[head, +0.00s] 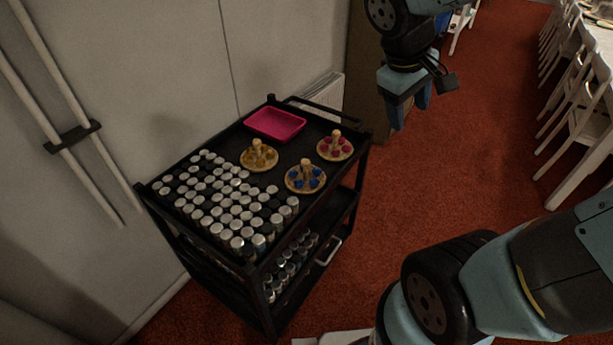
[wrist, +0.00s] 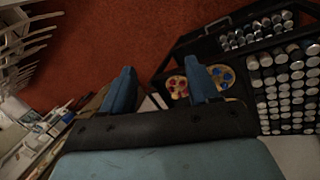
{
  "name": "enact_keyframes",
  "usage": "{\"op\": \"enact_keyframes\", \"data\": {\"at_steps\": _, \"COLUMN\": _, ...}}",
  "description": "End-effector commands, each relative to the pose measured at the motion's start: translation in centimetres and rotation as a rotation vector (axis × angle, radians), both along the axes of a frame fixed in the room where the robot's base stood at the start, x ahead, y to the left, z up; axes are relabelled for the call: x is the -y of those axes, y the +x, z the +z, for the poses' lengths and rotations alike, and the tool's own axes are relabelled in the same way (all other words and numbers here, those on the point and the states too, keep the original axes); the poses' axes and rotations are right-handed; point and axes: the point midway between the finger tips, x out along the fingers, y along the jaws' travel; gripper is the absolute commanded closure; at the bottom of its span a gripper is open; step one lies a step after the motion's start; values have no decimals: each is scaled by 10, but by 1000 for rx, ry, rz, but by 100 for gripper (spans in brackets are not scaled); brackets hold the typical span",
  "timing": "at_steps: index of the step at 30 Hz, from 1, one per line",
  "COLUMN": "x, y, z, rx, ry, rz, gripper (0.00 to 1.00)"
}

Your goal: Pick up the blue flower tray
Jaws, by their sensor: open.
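The blue flower tray (head: 306,177) is a round wooden disc with blue flowers around an upright wooden knob. It stands on the top shelf of a black cart, in front of the red and yellow flower trays. In the wrist view the blue flower tray (wrist: 221,76) shows just right of the right finger, partly hidden by it. My gripper (head: 410,112) is open and empty, raised to the right of the cart, apart from the tray. The gripper's two blue fingers also show in the wrist view (wrist: 163,88), wide apart.
The black cart (head: 361,160) also bears a red flower tray (head: 335,147), a yellow flower tray (head: 259,156), a pink tray (head: 275,124) and many capped jars (head: 225,205). A wall is behind it. White chairs (head: 585,140) stand at the right; red carpet lies between.

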Motion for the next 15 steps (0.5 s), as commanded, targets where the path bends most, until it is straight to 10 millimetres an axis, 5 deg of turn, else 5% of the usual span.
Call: {"op": "enact_keyframes", "data": {"at_steps": 15, "x": -56, "y": 72, "z": -80, "rx": -280, "ry": -522, "rz": 557, "gripper": 40}}
